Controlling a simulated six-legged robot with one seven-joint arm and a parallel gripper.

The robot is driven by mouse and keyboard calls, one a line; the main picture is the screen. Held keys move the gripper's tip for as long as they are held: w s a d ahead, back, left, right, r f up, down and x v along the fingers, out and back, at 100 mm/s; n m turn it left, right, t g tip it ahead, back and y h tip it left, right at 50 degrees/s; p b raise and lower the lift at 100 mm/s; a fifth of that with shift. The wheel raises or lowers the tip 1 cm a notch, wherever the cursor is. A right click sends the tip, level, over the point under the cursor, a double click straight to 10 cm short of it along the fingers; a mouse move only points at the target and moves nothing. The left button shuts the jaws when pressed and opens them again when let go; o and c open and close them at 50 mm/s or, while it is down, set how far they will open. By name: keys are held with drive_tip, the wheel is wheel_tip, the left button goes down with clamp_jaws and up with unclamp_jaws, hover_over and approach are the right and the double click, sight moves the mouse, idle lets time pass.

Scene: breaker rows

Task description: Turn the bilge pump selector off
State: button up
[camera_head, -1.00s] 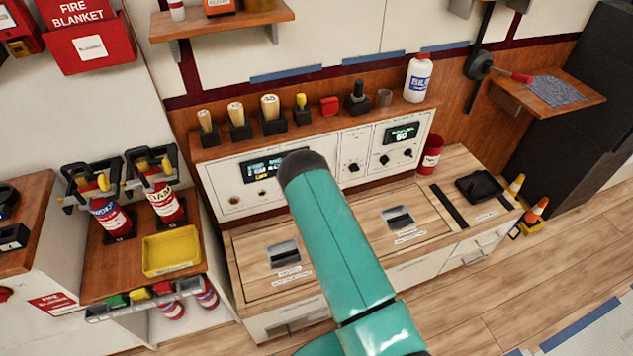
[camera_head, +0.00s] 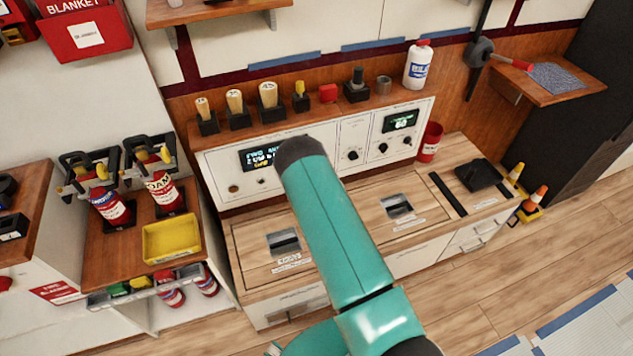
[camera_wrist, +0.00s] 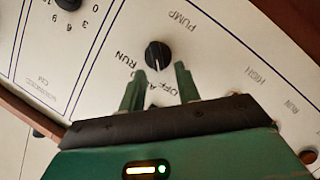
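The black selector knob (camera_wrist: 157,54) sits on a white panel marked PUMP in the wrist view. The labels RUN, OFF and a partly hidden A are around it, tilted in the picture. A pale pointer line on the knob runs roughly down the picture toward the OFF side. My gripper (camera_wrist: 160,78) is open, its two green fingers apart just below the knob in the picture, with nothing between them. I cannot tell whether they touch the knob. In the head view my teal arm hides the gripper and this knob.
Another knob (camera_wrist: 68,3) with a number scale is at the wrist view's upper left. In the head view the console has a left display (camera_head: 262,157), a right display (camera_head: 400,121) and several knobs. Handled stamps and a white bottle (camera_head: 418,65) stand on the ledge above.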

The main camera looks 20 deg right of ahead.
drive_tip(key=v, duration=1.2)
drive_tip(key=shift+s, duration=0.4)
drive_tip(key=shift+r, duration=0.1)
